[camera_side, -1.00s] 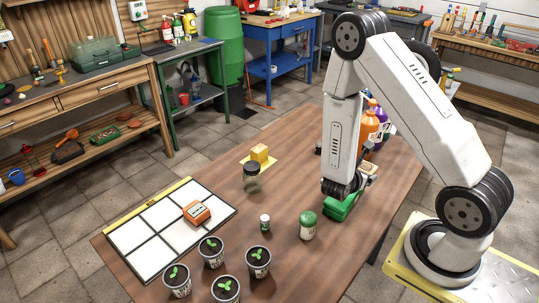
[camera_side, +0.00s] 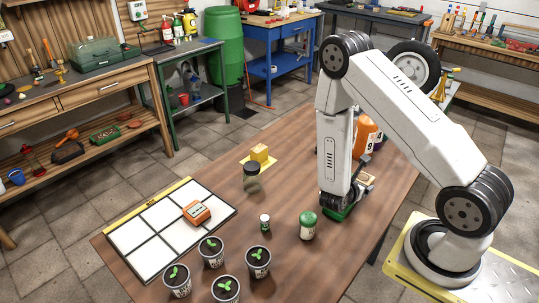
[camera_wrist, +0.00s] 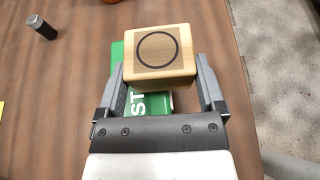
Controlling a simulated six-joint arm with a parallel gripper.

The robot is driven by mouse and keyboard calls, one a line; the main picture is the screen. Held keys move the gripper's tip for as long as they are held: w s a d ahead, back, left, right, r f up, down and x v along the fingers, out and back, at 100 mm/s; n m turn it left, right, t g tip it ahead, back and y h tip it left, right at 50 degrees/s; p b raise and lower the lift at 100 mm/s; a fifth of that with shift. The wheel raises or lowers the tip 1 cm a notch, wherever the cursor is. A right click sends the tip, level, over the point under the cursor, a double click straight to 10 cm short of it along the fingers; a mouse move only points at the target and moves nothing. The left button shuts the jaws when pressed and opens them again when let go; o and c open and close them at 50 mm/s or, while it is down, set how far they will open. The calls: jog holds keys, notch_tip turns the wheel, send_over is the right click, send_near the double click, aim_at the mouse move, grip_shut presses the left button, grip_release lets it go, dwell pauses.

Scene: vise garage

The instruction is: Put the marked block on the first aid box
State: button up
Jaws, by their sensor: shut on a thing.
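In the wrist view the marked block (camera_wrist: 158,52), pale wood with a dark ring on its top face, sits between the fingers of my gripper (camera_wrist: 158,78). My gripper is shut on it. The green first aid box (camera_wrist: 150,104), with white letters "ST" showing, lies below the block and partly hidden by it. I cannot tell whether block and box touch. In the side view the box (camera_side: 338,213) shows low behind my wrist, and a pale wooden piece that looks like the block (camera_side: 366,179) shows just right of my wrist.
An orange bottle (camera_side: 367,132) stands behind my arm.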

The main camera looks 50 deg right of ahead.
jog(key=o, duration=1)
jog(key=shift+f, duration=0.1)
jog(key=shift+a+r, duration=0.1)
jog(key=shift+r, duration=0.1)
jog(key=v, duration=1.1)
jog(key=shift+a, duration=0.4)
jog(key=shift+r, duration=0.1)
